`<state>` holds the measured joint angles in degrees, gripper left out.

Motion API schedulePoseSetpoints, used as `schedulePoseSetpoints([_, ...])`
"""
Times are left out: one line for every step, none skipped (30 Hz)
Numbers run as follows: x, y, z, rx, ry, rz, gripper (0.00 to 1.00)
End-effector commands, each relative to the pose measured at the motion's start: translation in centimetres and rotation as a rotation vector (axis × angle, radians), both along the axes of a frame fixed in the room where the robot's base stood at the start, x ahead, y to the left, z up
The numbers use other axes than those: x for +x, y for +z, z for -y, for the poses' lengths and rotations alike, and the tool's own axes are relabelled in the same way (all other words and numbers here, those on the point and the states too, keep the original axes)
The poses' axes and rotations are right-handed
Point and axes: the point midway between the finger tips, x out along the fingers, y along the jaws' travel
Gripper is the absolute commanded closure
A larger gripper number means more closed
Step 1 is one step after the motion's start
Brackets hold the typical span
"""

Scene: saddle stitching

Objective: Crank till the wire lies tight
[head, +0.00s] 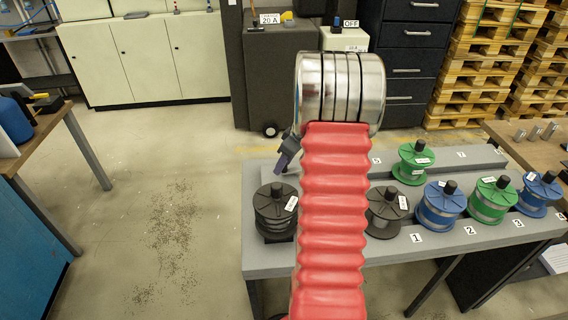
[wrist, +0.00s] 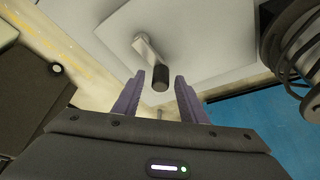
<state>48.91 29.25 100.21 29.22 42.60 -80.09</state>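A crank with a pale metal arm (wrist: 147,46) and a dark cylindrical knob (wrist: 160,82) stands out from a light grey plate (wrist: 115,32) in the wrist view. My gripper (wrist: 159,75) is open, its two purple fingers on either side of the knob in the picture. I see a gap between the knob and each finger; I cannot tell how far the knob lies beyond the tips. In the head view my gripper (head: 287,157) is partly hidden by my red arm, above and behind the black spool (head: 275,212). The crank is hidden there. I cannot make out the wire.
The grey bench (head: 480,231) holds a dark spool (head: 387,212), blue and green spools, and a green spool (head: 412,165) behind. Black coils (wrist: 297,45) show at the right in the wrist view.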

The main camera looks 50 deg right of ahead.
Motion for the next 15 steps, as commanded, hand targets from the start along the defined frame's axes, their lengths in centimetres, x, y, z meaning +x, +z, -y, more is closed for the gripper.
schedulePoseSetpoints([0.04,-0.06,-0.01,0.000,0.000,0.000,0.62])
schedulePoseSetpoints([0.05,-0.07,-0.01,0.000,0.000,0.000,0.62])
schedulePoseSetpoints([0.05,-0.07,-0.01,0.000,0.000,0.000,0.62])
schedulePoseSetpoints([0.04,-0.06,-0.01,0.000,0.000,0.000,0.62])
schedulePoseSetpoints([0.04,-0.06,-0.01,0.000,0.000,0.000,0.62])
schedulePoseSetpoints([0.04,-0.05,-0.01,0.000,0.000,0.000,0.62])
schedulePoseSetpoints([0.04,-0.05,-0.01,0.000,0.000,0.000,0.62])
schedulePoseSetpoints([0.04,-0.05,-0.01,0.000,0.000,0.000,0.62])
schedulePoseSetpoints([0.04,-0.05,-0.01,0.000,0.000,0.000,0.65])
schedulePoseSetpoints([0.04,-0.04,-0.01,0.000,0.000,0.000,0.67])
schedulePoseSetpoints([0.04,-0.04,-0.01,0.000,0.000,0.000,0.69])
schedulePoseSetpoints([0.04,-0.04,-0.01,0.000,0.000,0.000,0.72])
schedulePoseSetpoints([0.04,-0.04,-0.01,0.000,0.000,0.000,0.74])
schedulePoseSetpoints([0.04,-0.04,-0.01,0.000,0.000,0.000,0.76])
schedulePoseSetpoints([0.04,-0.04,-0.01,0.000,0.000,0.000,0.79])
